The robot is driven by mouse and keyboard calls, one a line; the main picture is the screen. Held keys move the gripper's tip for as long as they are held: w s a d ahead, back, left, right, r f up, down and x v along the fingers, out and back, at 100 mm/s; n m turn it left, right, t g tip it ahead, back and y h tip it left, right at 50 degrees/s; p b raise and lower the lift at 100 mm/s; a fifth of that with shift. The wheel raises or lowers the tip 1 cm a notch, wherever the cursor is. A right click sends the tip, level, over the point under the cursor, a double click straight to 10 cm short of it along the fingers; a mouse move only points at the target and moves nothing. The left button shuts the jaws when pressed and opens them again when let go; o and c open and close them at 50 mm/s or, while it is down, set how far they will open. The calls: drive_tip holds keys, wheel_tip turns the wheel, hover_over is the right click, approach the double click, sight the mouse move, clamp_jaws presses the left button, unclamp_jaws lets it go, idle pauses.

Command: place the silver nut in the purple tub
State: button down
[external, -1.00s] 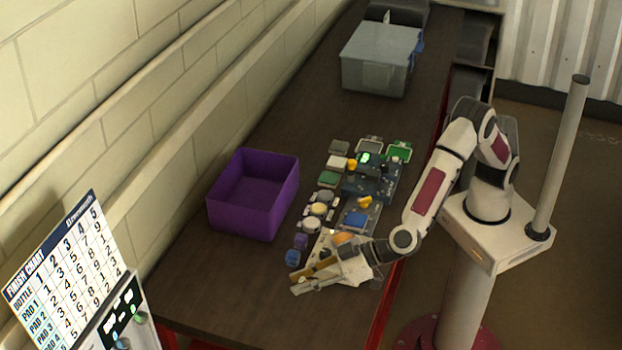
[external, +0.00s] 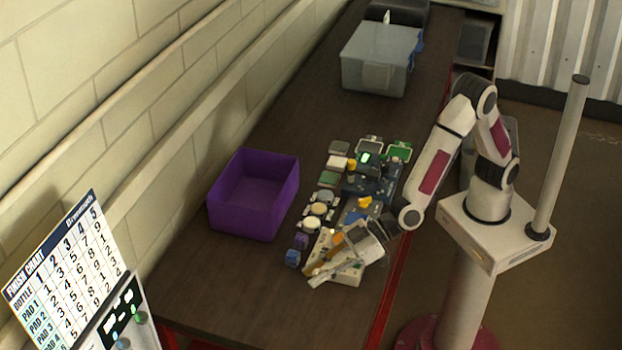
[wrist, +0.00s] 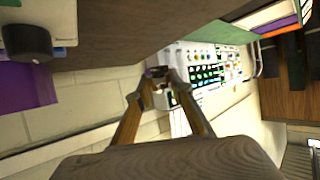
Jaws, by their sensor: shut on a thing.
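The purple tub (external: 228,215) stands on the dark bench near the wall, open at the top, and its visible floor looks empty. My gripper (external: 312,277) is over the near end of the parts cluster, to the right of the tub and nearer the camera. In the wrist view my gripper (wrist: 158,75) has its fingertips close together on a small dull thing, which I take for the silver nut (wrist: 157,72). Its shape is too small to make out there, and I cannot pick it out in the external view. A purple patch, likely the tub (wrist: 28,85), shows at left in the wrist view.
Several small parts and boards, including a blue board (external: 372,182), cover the bench right of the tub. A blue block (external: 293,258) lies beside my gripper. A grey bin (external: 375,75) stands at the far end. The bench front is clear; a wall runs along the left.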

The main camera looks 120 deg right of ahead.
drive_tip(key=shift+n+y, duration=0.5)
drive_tip(key=s+d, duration=0.2)
drive_tip(key=d, duration=0.1)
drive_tip(key=s+d, duration=0.3)
drive_tip(key=s+d+r, duration=0.1)
drive_tip(key=s+d, duration=0.2)
drive_tip(key=shift+d, duration=0.4)
drive_tip(key=shift+d+r, duration=0.1)
drive_tip(key=shift+d, duration=0.3)
drive_tip(key=shift+w+d, duration=0.1)
drive_tip(key=shift+w, duration=0.05)
